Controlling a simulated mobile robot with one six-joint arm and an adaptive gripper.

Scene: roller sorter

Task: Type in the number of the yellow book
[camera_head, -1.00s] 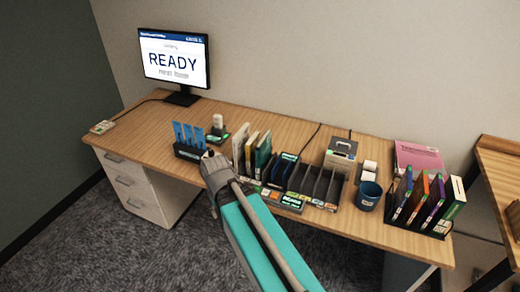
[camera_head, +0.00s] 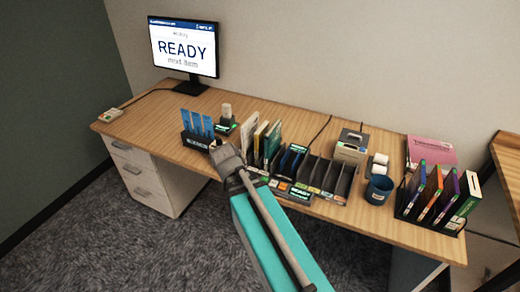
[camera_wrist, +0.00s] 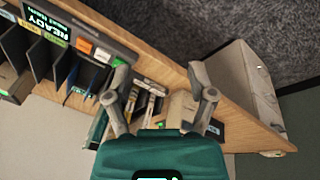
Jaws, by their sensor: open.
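In the head view, a pale yellow book (camera_head: 261,136) stands upright between a white book (camera_head: 249,130) and a green book (camera_head: 272,142) in the row on the desk. Its number is too small to read. My gripper (camera_head: 217,148) is in front of the left end of that row, partly hidden by my own wrist. In the wrist view, my gripper (camera_wrist: 158,82) is open and empty, with upright books (camera_wrist: 148,102) beyond and between its fingers. The monitor (camera_head: 183,46) reads "READY" and "next item". A small pale device (camera_head: 111,115) lies at the desk's left end; its keys are not legible.
A dark slotted sorter (camera_head: 325,178) with a small READY display (camera_head: 301,193) stands right of the books. Blue cards (camera_head: 197,124) stand in a holder to the left. A blue mug (camera_head: 379,189) and a rack of coloured books (camera_head: 438,205) are at right. The left desktop is mostly clear.

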